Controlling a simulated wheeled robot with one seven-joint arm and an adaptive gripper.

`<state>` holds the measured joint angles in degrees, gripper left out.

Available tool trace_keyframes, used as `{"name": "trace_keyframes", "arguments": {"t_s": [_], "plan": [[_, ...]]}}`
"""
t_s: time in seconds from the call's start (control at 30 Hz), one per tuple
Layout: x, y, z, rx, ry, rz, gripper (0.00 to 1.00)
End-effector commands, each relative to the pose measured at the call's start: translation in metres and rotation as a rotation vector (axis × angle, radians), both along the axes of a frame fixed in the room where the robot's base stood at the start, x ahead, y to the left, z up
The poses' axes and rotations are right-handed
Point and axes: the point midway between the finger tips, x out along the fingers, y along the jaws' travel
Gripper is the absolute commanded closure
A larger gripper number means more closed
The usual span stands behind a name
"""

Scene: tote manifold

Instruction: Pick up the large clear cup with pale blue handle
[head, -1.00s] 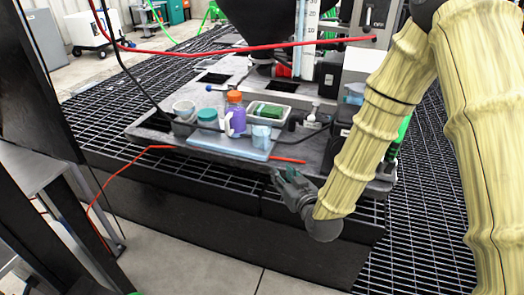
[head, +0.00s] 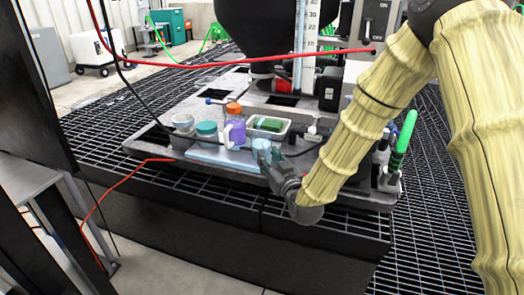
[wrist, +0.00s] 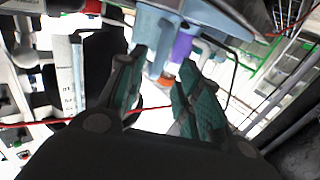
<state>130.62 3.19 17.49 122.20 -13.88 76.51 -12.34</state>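The pale blue, see-through cup (head: 262,145) stands at the front right of the group of items on the grey platform. Its lower part is hidden behind my gripper (head: 270,158), and I cannot make out its handle. In the wrist view, a clear pale-blue shape (wrist: 157,22), which looks like the cup, is just beyond the fingertips. My gripper (wrist: 162,60) is open there, with its two green-padded fingers apart and nothing clearly between them. I cannot tell whether a finger touches the cup.
A purple bottle with orange cap (head: 235,130), a teal-lidded jar (head: 206,130), a grey-white cup (head: 183,123) and a white tray with a green item (head: 268,126) stand close by. A blue mat (head: 215,157) lies in front. A black hose crosses near the cup.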

Motion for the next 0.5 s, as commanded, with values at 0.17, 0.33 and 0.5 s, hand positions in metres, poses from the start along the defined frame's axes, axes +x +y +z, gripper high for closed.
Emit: {"name": "trace_keyframes", "arguments": {"t_s": [0.17, 0.33, 0.5], "plan": [[0.024, 0.007, -0.002, 0.000, -0.002, 0.000, 0.66], [0.037, 0.012, -0.001, -0.001, -0.001, 0.000, 0.66], [0.039, 0.013, 0.000, -0.001, 0.000, 0.000, 0.66]]}}
